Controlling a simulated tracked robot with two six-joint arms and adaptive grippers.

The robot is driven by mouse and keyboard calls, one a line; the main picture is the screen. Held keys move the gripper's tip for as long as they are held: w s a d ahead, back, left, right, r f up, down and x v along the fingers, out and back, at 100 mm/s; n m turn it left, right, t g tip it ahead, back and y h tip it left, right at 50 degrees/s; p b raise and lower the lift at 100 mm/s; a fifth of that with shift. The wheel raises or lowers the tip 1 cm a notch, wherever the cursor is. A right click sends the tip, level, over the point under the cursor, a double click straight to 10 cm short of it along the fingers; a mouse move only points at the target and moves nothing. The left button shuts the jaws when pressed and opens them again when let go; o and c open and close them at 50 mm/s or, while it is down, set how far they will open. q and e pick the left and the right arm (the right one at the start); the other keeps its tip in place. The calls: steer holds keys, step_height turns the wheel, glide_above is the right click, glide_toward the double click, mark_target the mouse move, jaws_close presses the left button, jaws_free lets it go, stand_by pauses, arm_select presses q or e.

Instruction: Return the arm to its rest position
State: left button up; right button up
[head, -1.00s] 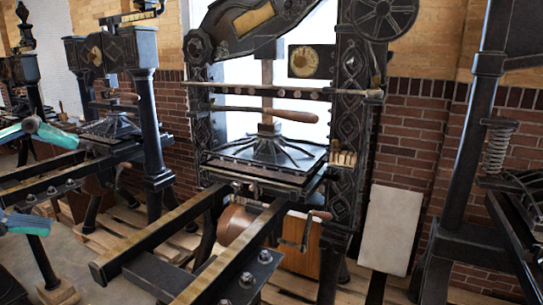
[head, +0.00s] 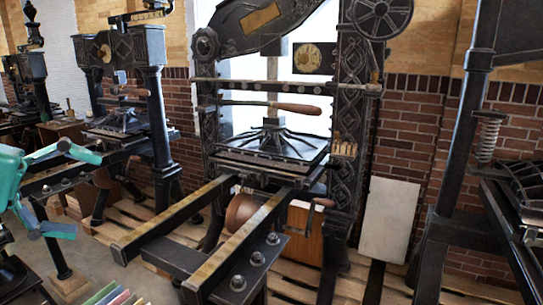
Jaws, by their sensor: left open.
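My left gripper (head: 52,190) is at the left edge of the head view. It is teal with grey fingertips, and its two fingers are spread wide apart with nothing between them. It is in front of the left hand press and apart from the central press. My right gripper is not in view.
A large black hand press (head: 270,150) stands in the middle, its two rails (head: 175,215) reaching toward me. A wooden-handled bar (head: 295,108) crosses it. Another press (head: 158,125) stands left, another (head: 460,170) right. A white board (head: 391,220) leans on the brick wall. Coloured items (head: 112,296) show at the bottom.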

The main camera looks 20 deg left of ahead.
arm_select(q)
steer(key=w+a+f+n+g+y, duration=0.1)
steer(key=w+f, duration=0.5)
steer(key=f, duration=0.4)
steer(key=w+a+f+n+g, duration=0.1)
steer(key=w+f, duration=0.4)
steer(key=f, duration=0.4)
steer(key=w+d+f+m+g+y, duration=0.1)
steer(key=w+d+f+g, duration=0.15)
steer(key=f, duration=0.85)
steer(key=w+d+f+m+g, duration=0.1)
steer(key=d+f, duration=0.2)
steer(key=f, duration=0.8)
steer(key=s+d+f+m+g+y, duration=0.1)
steer(key=s+d+f+m, duration=0.1)
steer(key=s+d+f, duration=0.5)
steer(key=d+f+m+g+y, duration=0.15)
steer(key=d+f, duration=0.35)
steer(key=f, duration=0.6)
steer(key=s+d+f+m+g, duration=0.1)
steer(key=s+d+f+m, duration=0.4)
steer(key=s+d+f, duration=0.2)
steer(key=s+d+h, duration=0.1)
steer(key=s+d, duration=0.1)
steer(key=s, duration=0.2)
steer(key=shift+s+d+m, duration=0.15)
steer(key=shift+s+m, duration=0.15)
steer(key=shift+m, duration=0.05)
